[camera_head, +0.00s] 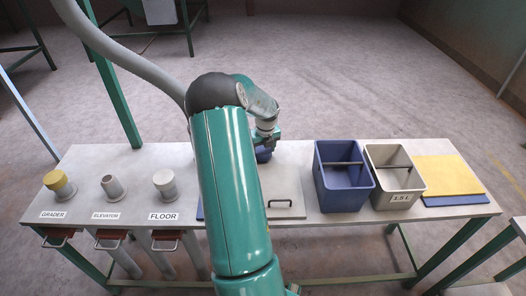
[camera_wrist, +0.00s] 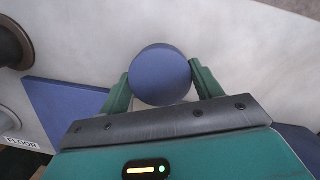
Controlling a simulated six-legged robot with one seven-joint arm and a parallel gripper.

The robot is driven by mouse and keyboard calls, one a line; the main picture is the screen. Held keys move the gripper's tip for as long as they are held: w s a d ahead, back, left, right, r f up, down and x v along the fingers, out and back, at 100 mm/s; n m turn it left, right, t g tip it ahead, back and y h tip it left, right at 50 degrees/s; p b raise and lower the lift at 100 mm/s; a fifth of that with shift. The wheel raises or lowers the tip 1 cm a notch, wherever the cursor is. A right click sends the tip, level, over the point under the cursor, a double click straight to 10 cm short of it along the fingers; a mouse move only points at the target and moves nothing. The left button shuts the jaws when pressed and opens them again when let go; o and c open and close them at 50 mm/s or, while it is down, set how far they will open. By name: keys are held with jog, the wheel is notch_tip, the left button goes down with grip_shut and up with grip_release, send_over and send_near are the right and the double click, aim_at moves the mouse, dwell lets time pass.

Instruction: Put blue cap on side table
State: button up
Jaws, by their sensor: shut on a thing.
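The blue cap (camera_wrist: 160,72) is a round disc held between the two green fingers of my gripper (camera_wrist: 161,82) in the wrist view. In the head view the blue cap (camera_head: 263,155) shows only in part, beneath my gripper (camera_head: 266,140), over the middle of the long grey table (camera_head: 330,233). I cannot tell whether it touches the tabletop. Part of another table (camera_head: 518,228) shows at the lower right edge, apart from the long one; I cannot tell if this is the side table.
Three pipe openings labelled GRADER (camera_head: 60,185), ELEVATOR (camera_head: 112,187) and FLOOR (camera_head: 165,184) stand at left; GRADER has a yellow cap. A blue bin (camera_head: 343,197), a grey bin (camera_head: 398,188) and a yellow board (camera_head: 447,175) stand right. A handled panel (camera_head: 288,205) lies mid-table.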

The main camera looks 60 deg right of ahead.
aim_at(265, 153)
jog(key=shift+f, duration=0.45)
jog(key=shift+f, duration=0.15)
jog(key=o, duration=1)
jog(key=shift+o, duration=0.2)
notch_tip(265, 153, up, 12)
jog(key=s+a, duration=0.1)
jog(key=shift+s+a, duration=0.15)
jog(key=shift+s, duration=0.1)
